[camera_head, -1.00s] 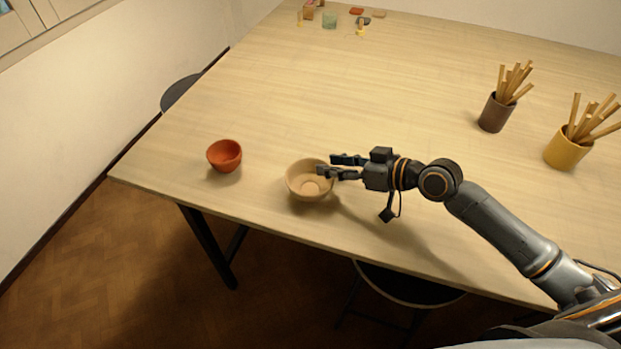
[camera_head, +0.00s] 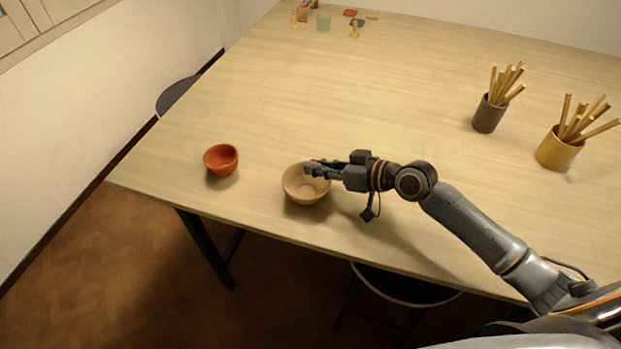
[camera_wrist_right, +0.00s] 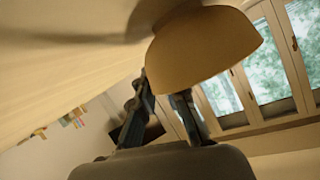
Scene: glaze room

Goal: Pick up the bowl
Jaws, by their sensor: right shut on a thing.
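A beige bowl (camera_head: 302,190) is upright near the front edge of the table, to the right of a smaller orange-red bowl (camera_head: 219,164). My right gripper (camera_head: 314,168) is shut on the beige bowl's right rim, with its fingers at the wall. In the right wrist view the beige bowl (camera_wrist_right: 205,48) fills the upper middle, and the fingers of my right gripper (camera_wrist_right: 165,90) meet its edge. From the head view I cannot tell whether the bowl touches the table or is just above it. My left gripper is not in view.
A brown cup (camera_head: 487,116) and a yellow cup (camera_head: 556,149), both holding wooden sticks, stand at the right. Small pieces, including a green glass (camera_head: 323,22), are at the far edge. Dark stools (camera_head: 174,94) stand at the table. The table's middle is clear.

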